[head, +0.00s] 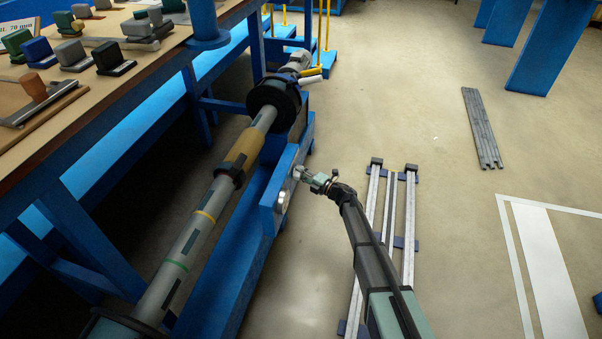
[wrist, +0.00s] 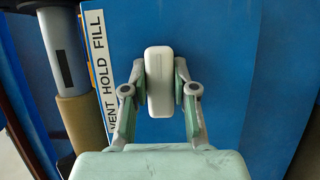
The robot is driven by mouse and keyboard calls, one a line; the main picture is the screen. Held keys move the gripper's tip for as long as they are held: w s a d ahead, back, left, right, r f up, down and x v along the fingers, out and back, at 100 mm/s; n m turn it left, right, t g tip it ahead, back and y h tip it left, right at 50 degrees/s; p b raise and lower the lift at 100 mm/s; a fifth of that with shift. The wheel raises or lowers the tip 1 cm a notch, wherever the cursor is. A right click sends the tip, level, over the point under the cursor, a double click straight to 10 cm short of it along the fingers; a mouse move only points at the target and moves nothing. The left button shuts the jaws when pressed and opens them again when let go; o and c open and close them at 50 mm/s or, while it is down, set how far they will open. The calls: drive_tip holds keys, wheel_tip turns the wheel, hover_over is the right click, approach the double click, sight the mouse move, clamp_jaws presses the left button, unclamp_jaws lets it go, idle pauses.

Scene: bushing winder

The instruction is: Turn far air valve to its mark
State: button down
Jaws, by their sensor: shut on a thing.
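The air valve's white, rounded handle (wrist: 159,62) stands out from a blue panel in the wrist view, its long side close to upright in the picture. My gripper (wrist: 159,84) has one finger on each side of the handle and is shut on it. A white label (wrist: 97,75) reading VENT HOLD FILL runs along the panel to the left of the handle. In the head view my gripper (head: 303,174) is at the blue panel's right face, and the handle is too small to make out there. I cannot tell which label word the handle points to.
A round grey part (head: 284,200) sits on the panel just nearer than my gripper. A long shaft (head: 205,215) with bands lies left of the panel. The workbench (head: 130,80) holds several blocks. Floor rails (head: 410,215) lie to the right, with open floor beyond.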

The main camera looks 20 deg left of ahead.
drive_tip(key=c, duration=0.9)
unclamp_jaws()
drive_tip(key=v, duration=1.2)
